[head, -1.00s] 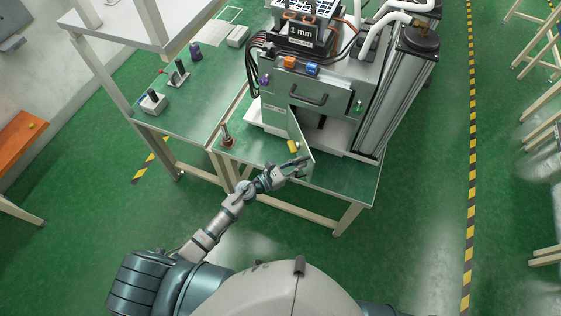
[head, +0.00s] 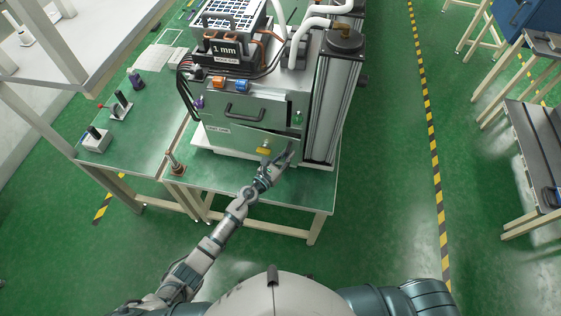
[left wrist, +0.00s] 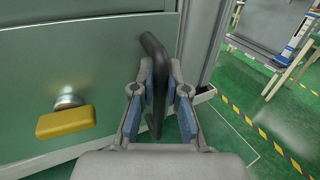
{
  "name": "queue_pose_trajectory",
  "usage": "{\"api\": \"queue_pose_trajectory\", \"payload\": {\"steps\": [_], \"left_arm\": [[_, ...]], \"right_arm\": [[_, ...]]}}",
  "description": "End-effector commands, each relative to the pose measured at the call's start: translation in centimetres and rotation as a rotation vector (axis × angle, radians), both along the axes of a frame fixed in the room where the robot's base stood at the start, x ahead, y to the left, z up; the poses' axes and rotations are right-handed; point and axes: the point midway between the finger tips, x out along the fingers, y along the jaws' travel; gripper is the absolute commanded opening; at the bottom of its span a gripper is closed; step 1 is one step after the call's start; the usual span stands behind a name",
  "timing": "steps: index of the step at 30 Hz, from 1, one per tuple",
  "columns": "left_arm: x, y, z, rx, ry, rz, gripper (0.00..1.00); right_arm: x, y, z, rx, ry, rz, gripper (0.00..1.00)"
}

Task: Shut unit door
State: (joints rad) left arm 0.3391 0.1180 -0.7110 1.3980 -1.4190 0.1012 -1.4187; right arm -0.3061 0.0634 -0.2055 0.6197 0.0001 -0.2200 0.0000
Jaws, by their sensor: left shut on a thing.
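The unit door (head: 245,138) is the grey-green lower panel on the front of the unit, and it also fills the left of the left wrist view (left wrist: 95,65). It lies close against the unit front; I cannot tell whether it is fully flush. A yellow latch (left wrist: 66,122) on a metal stub sits on the door, and it shows in the head view (head: 264,150). My left gripper (head: 286,152) is at the door's right side. In the left wrist view its fingers (left wrist: 162,90) are shut on a black handle (left wrist: 154,48). My right gripper is out of view.
Above the door is a drawer front with a dark handle (head: 244,112). A grey column (head: 333,95) stands right of the door. A small post with a reddish-brown base (head: 176,167) stands on the green table (head: 300,192). The floor to the right is clear.

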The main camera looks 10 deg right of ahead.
Motion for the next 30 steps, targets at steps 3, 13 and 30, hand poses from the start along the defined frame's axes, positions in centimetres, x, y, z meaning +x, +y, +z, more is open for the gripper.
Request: {"api": "queue_pose_trajectory", "payload": {"steps": [3, 13, 30], "left_arm": [[1.2, 0.0, -0.1, 0.004, -0.003, 0.016, 0.0], [1.7, -0.2, 0.1, 0.002, -0.003, 0.012, 0.0], [1.7, -0.2, 0.2, 0.0, -0.004, 0.014, 0.39]], "right_arm": [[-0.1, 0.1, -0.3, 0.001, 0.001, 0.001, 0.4], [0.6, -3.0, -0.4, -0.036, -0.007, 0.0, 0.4], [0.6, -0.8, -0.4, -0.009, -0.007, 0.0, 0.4]]}}
